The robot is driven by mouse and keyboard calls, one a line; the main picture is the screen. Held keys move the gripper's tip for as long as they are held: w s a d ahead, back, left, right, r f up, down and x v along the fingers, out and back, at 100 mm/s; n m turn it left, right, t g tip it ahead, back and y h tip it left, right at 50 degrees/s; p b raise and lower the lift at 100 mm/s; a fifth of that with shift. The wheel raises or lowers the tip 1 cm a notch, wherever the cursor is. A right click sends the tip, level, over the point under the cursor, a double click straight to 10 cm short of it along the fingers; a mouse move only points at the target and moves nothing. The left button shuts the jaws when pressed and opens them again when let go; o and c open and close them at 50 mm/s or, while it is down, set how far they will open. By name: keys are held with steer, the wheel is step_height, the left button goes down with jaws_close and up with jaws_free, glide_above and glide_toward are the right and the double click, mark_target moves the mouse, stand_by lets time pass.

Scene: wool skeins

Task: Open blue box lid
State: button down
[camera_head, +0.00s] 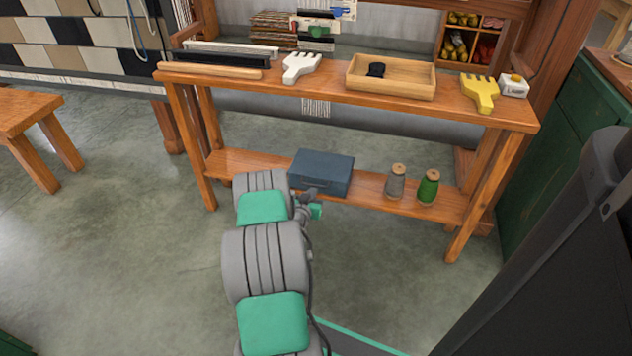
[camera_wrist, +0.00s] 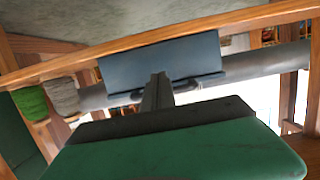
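The blue box (camera_head: 321,172) sits on the lower shelf of the wooden table, left of two thread spools. Its lid (camera_head: 326,160) looks closed in the head view. My gripper (camera_head: 309,193) is in front of the box's front face, partly hidden by my arm. The wrist view is upside down and shows the box front (camera_wrist: 190,58) straight ahead. There my gripper's dark fingers (camera_wrist: 159,78) appear as one narrow shape, shut and empty, overlapping the box's lid-side edge. I cannot tell whether they touch it.
A grey spool (camera_head: 395,184) and a green spool (camera_head: 428,188) stand right of the box. The tabletop (camera_head: 335,88) overhangs the shelf (camera_head: 370,196), with a wooden tray (camera_head: 405,91) and combs on it. The concrete floor in front is clear.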

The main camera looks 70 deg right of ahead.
steer(key=shift+r, duration=0.1)
step_height(320, 180, up, 5)
steer(key=p, duration=0.3)
steer(key=shift+r+p, duration=0.1)
steer(key=shift+p, duration=0.25)
steer(key=shift+w+d+r+p, duration=0.1)
steer(key=shift+d+r+p, duration=0.15)
steer(key=shift+r+p, duration=0.4)
steer(key=shift+s+d+r+p, duration=0.1)
steer(key=shift+d+r+p, duration=0.15)
steer(key=shift+r, duration=0.75)
steer(key=shift+w+d+r+p, duration=0.1)
steer(key=shift+d+r+p, duration=0.1)
steer(key=shift+r+p, duration=0.45)
steer(key=shift+r, duration=0.1)
